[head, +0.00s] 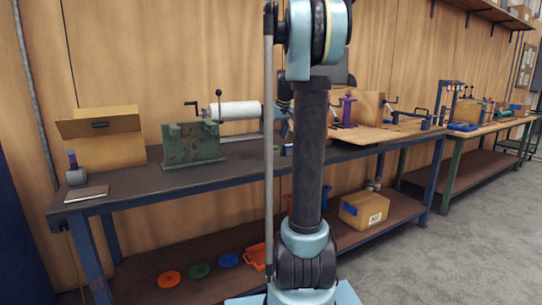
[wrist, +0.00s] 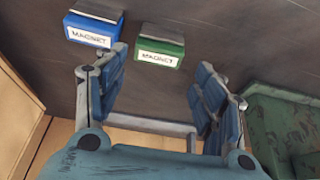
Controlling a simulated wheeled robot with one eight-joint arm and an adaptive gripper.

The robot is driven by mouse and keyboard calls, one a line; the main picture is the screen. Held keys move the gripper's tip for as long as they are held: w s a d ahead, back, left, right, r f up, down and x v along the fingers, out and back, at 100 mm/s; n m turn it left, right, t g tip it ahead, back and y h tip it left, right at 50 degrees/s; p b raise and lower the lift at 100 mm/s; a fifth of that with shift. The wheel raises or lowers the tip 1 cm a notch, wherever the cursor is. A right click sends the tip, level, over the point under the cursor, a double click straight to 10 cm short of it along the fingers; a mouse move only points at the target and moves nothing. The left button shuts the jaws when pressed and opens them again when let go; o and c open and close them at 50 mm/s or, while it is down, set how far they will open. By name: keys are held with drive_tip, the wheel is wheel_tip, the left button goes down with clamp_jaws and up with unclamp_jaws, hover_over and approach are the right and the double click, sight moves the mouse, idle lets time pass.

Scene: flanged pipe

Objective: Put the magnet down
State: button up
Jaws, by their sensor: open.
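A blue magnet (wrist: 93,28) and a green magnet (wrist: 161,45), both box-shaped with white "MAGNET" labels, rest side by side on the dark bench top in the wrist view. They are small in the head view, where the green one (head: 276,150) and the blue one (head: 288,149) show beside my arm. My gripper (wrist: 163,62) is open, its two blue padded fingers spread apart. Nothing is visibly held between them. The green magnet appears beyond the gap between the fingertips, the blue one beyond the left finger. In the head view the gripper is mostly hidden by my arm.
A worn green fixture (head: 193,145) with a white cylinder (head: 235,110) stands left of the magnets; it also shows in the wrist view (wrist: 285,125). An open cardboard box (head: 105,150) is farther left. The bench (head: 125,181) has free room at its front edge.

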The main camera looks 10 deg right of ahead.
sight(272, 147)
drive_tip(key=shift+x, duration=4.65)
drive_tip(key=shift+w+d, duration=0.1)
drive_tip(key=c, duration=1)
drive_tip(key=shift+r, duration=0.15)
wheel_tip(272, 147, up, 10)
drive_tip(key=shift+f, duration=0.1)
